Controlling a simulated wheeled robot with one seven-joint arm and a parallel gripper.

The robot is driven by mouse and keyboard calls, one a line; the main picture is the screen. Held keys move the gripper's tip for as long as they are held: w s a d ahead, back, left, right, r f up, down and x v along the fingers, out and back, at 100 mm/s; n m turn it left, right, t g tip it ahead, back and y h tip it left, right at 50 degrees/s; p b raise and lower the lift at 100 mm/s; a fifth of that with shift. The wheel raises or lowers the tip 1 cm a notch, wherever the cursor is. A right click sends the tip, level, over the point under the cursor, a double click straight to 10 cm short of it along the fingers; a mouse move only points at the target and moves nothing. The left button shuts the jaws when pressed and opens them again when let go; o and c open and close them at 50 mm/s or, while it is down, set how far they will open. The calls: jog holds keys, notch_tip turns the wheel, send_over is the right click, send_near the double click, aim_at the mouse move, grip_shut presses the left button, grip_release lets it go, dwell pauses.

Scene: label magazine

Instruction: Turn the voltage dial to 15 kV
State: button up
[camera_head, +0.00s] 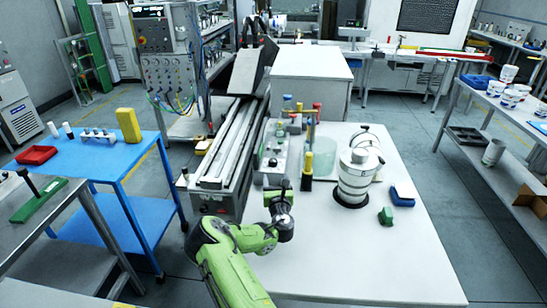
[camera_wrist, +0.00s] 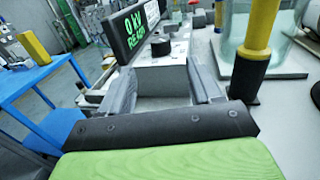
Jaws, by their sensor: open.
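A dark display (camera_wrist: 138,28) reading "0 kV READY" in green stands at the upper middle of the wrist view. Below it is a pale control box (camera_wrist: 150,78) with a short black knob (camera_wrist: 160,46) on top, which looks like the voltage dial; its markings are too small to read. In the head view the control box (camera_head: 268,178) stands on the white table, just beyond my gripper (camera_head: 279,186). The knob lies beyond the fingertips, apparently untouched.
A yellow-handled black rod (camera_head: 308,164) stands upright right of the control box, close to my gripper. A clear container (camera_head: 322,157) and a white banded vessel (camera_head: 355,180) stand further right. The white table's front (camera_head: 350,265) is clear. A long metal rail (camera_head: 235,150) runs along the left.

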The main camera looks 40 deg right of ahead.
aim_at(271, 164)
jog(key=x, duration=0.9)
jog(key=shift+w+d+f, duration=0.1)
jog(key=shift+w+d, duration=0.15)
jog(key=shift+w, duration=0.05)
jog(key=c, duration=1)
jog(key=shift+a+m+g+h+b, duration=0.1)
jog(key=shift+m+g+h+b, duration=0.2)
jog(key=m+g+h+b, duration=0.1)
jog(key=b, duration=0.1)
jog(key=m+g+h+b, duration=0.1)
jog(key=m+g+b, duration=0.1)
jog(key=shift+w+a+f+h, duration=0.2)
jog(key=shift+w+h, duration=0.1)
jog(key=shift+h, duration=0.1)
jog(key=m+g+h+b, duration=0.1)
jog(key=g, duration=0.1)
jog(key=m+g+h+b, duration=0.1)
jog(key=g+b, duration=0.1)
jog(key=shift+w+r+b, duration=0.1)
jog(key=shift+r+b, duration=0.05)
jog(key=shift+b, duration=0.15)
jog(key=shift+m, duration=0.3)
